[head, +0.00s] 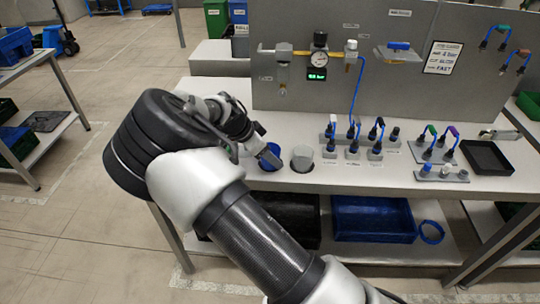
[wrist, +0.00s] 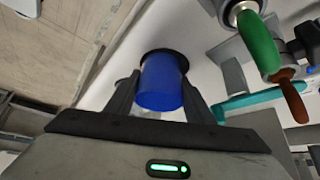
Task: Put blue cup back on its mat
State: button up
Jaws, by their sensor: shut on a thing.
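A blue cup (head: 268,164) is at the left front part of the workbench, partly hidden by my gripper (head: 266,156). In the wrist view the blue cup (wrist: 161,84) is between the two dark fingers of my gripper (wrist: 160,92), which is shut on it. A dark round mat (wrist: 180,55) shows just past the far end of the cup. I cannot tell whether the cup touches the mat or is slightly above it.
A grey cup (head: 302,158) stands close to the right of the blue cup. Several blue-cabled plugs on a grey block (head: 352,148) are further right. A black tray (head: 487,158) is at the right. A green handle (wrist: 258,42) and a teal bar (wrist: 252,101) are right in the wrist view.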

jog(key=shift+f, duration=0.2)
jog(key=o, duration=1.2)
jog(key=shift+r, duration=0.1)
jog(key=shift+c, duration=0.2)
jog(key=shift+r, duration=0.1)
